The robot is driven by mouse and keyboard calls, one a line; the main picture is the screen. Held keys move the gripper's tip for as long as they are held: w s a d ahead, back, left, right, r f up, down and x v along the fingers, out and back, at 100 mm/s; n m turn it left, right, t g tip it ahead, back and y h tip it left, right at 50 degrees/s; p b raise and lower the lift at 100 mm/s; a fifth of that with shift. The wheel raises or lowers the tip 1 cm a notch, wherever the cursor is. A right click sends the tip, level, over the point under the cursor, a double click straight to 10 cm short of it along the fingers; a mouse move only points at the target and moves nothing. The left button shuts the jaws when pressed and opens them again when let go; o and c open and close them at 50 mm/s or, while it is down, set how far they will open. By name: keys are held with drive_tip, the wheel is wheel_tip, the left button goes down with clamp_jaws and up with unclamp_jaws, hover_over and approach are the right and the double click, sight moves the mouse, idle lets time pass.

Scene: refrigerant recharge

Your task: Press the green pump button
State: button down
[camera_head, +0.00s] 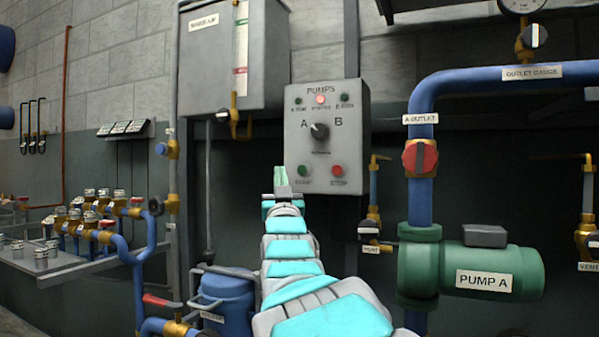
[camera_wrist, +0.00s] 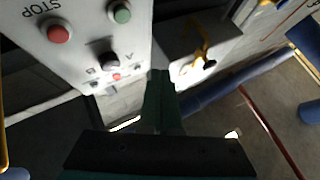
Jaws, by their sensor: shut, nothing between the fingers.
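The green pump button (camera_head: 305,170) is at the lower left of the grey PUMPS control box (camera_head: 357,110) on the wall, beside the red STOP button (camera_head: 338,170). In the wrist view the green button (camera_wrist: 121,12) is at the top, with the red STOP button (camera_wrist: 58,31) to its left. My gripper (camera_head: 280,178) is shut and empty, with its fingertips just left of the green button in the head view. In the wrist view the gripper (camera_wrist: 161,80) points past the box's edge. I cannot tell its distance from the panel.
An A/B selector knob (camera_head: 319,131) and small lamps, one lit red (camera_head: 320,99), are above the buttons. A grey tank box (camera_head: 235,60) hangs up left. Blue pipe (camera_head: 420,200) and green PUMP A (camera_head: 480,268) stand right. A blue canister (camera_head: 226,300) stands below left.

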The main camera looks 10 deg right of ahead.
sight(303, 170)
drive_tip(key=shift+w+d+p, duration=0.4)
drive_tip(key=shift+w+d, duration=0.45)
drive_tip(key=shift+w, duration=0.3)
drive_tip(key=shift+w+d+p, duration=0.45)
drive_tip(key=shift+w+d, duration=0.45)
drive_tip(key=shift+w, duration=0.3)
drive_tip(key=shift+w+d+p, duration=0.4)
drive_tip(key=shift+w+d, duration=0.45)
drive_tip(key=shift+w, duration=0.3)
drive_tip(key=shift+w+d, duration=0.1)
drive_tip(key=shift+w+d, duration=0.15)
drive_tip(key=shift+w, duration=0.1)
drive_tip(key=shift+w+d, duration=0.3)
drive_tip(key=shift+w, duration=0.1)
idle(0.5)
drive_tip(key=shift+s+a+b, duration=0.1)
drive_tip(key=shift+b, duration=0.2)
drive_tip(key=shift+s+a+b, duration=0.4)
drive_tip(key=shift+s+a, duration=0.05)
drive_tip(key=shift+s, duration=0.2)
drive_tip(key=shift+s+a, duration=0.1)
